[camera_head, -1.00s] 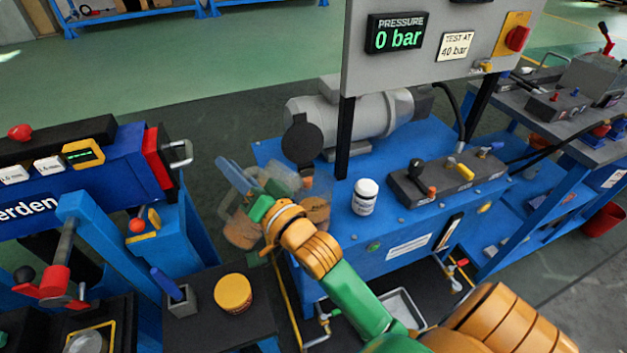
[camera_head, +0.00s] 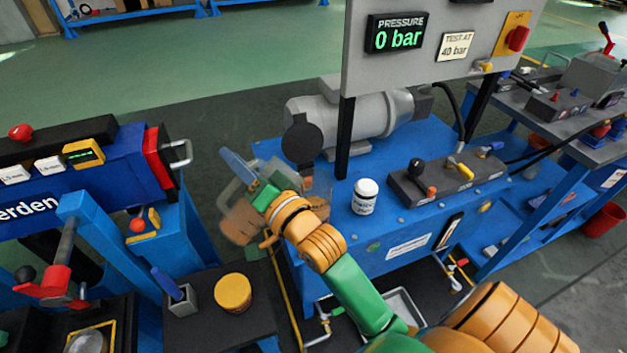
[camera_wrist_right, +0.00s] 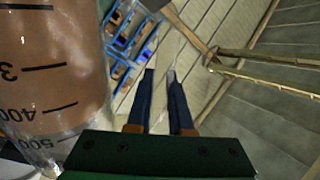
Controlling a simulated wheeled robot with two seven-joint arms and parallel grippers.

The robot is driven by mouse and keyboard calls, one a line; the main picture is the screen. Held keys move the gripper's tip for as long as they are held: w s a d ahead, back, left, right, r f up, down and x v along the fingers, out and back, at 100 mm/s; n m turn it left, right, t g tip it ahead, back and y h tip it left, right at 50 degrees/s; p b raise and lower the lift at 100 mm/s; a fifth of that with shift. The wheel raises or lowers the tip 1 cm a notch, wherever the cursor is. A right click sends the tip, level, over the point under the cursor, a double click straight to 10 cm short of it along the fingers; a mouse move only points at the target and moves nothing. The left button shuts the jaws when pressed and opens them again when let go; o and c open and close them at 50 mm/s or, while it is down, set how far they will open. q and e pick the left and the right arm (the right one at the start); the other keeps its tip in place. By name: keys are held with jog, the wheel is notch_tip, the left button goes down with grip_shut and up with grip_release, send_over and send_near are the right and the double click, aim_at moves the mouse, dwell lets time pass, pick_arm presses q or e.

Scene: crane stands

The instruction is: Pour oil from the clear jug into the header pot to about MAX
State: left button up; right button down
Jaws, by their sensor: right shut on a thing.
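My right gripper (camera_head: 262,190) is shut on the clear jug (camera_head: 240,222), which holds brown oil and looks tilted toward the right. In the right wrist view the jug (camera_wrist_right: 50,75) fills the left side, with black graduation marks and oil behind its wall. The gripper's dark fingers (camera_wrist_right: 163,100) are close together there. The header pot (camera_head: 320,187) is clear and stands on the blue bench just right of the gripper, partly hidden by it. A round black lid (camera_head: 300,138) stands raised behind it. I cannot read a MAX mark or see a stream. My left gripper is not in view.
A white bottle (camera_head: 364,196) stands right of the pot, near the valve block (camera_head: 445,178). A grey motor (camera_head: 350,118) and pressure panel (camera_head: 425,45) are behind. A yellow-lidded tub (camera_head: 232,293) is on a dark surface in front.

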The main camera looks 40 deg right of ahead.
jog(key=shift+d+r+m+h, duration=0.3)
jog(key=shift+d+r+m, duration=1.05)
jog(key=shift+m, duration=0.35)
dwell(3.3)
jog(key=shift+w+d+r+m+t+p, duration=0.15)
jog(key=shift+d+r+m+p, duration=0.1)
jog(key=shift+d+m+p, duration=0.25)
jog(key=shift+s+d+r+m+t+p, duration=0.15)
jog(key=shift+d+r+m+p, duration=0.1)
jog(key=shift+d, duration=0.4)
dwell(1.3)
